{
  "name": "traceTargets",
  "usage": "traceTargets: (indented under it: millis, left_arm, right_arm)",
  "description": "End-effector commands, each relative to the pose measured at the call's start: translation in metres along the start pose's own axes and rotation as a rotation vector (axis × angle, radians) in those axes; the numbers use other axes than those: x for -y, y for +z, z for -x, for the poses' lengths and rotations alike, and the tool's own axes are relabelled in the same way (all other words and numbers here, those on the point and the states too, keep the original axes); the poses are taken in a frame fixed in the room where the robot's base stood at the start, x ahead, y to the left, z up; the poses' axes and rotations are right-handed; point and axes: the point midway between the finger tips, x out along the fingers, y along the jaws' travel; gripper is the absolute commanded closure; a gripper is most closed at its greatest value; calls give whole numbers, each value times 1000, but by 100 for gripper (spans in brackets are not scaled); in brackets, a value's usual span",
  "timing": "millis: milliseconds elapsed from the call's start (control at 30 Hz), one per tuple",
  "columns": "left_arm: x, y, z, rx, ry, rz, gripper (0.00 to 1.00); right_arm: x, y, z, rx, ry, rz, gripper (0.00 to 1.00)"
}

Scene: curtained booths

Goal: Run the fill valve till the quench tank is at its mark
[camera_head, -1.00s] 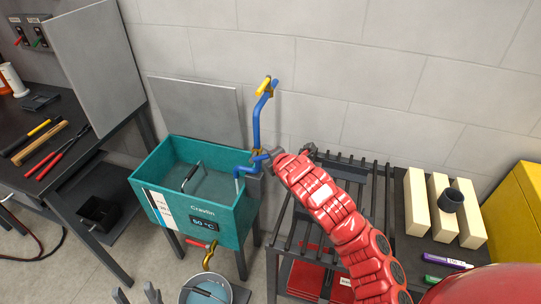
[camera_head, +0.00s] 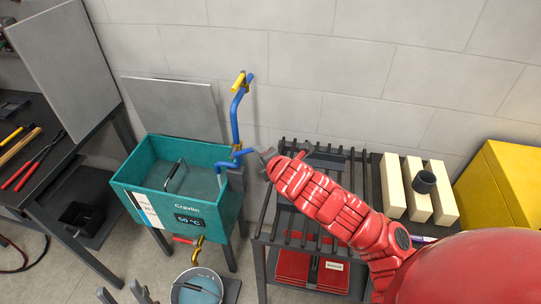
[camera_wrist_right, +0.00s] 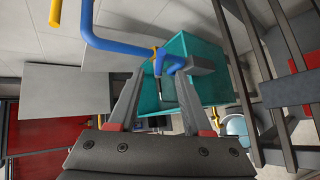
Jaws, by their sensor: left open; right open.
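The teal quench tank (camera_head: 205,222) stands left of centre, with water inside, a "50 °C" display and a pale level strip (camera_head: 146,208) on its front. The mark is too small to read. A blue pipe (camera_head: 236,112) rises behind its right end, with a yellow handle (camera_head: 240,82) on top and a yellow fitting lower down. My right gripper (camera_head: 264,157) is open, just right of the pipe, apparently apart from it. The right wrist view shows its spread fingers (camera_wrist_right: 156,92) with the blue spout between and beyond them. My left gripper (camera_head: 122,294) is open at the bottom edge, empty.
A red-handled drain tap (camera_head: 190,240) is on the tank's front, above a bucket (camera_head: 197,288) holding water. A slatted dark rack (camera_head: 285,240) stands right of the tank, under my right arm. A tool bench (camera_head: 60,150) is at left; pale blocks (camera_head: 418,203) and a yellow cabinet (camera_head: 495,190) are at right.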

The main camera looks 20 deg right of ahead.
Motion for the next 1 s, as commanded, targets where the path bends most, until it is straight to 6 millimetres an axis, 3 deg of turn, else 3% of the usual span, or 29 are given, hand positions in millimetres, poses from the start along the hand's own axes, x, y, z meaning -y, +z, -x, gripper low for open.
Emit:
traceTargets:
  millis: [33, 500, 700, 1000]
  left_arm:
    - [1, -4, -23, 1, 0, 0, 50]
    - [6, -19, -114, 1, 0, 0, 50]
    - [7, -23, -139, 1, 0, 0, 50]
    - [7, -25, -147, 1, 0, 0, 50]
  right_arm:
    - [-7, 3, 10, 0, -8, 3, 51]
    - [-6, -2, 50, -15, -10, 1, 51]
    - [-3, -2, 68, -15, -7, 2, 51]
    - [0, -3, 75, -13, -2, 4, 51]
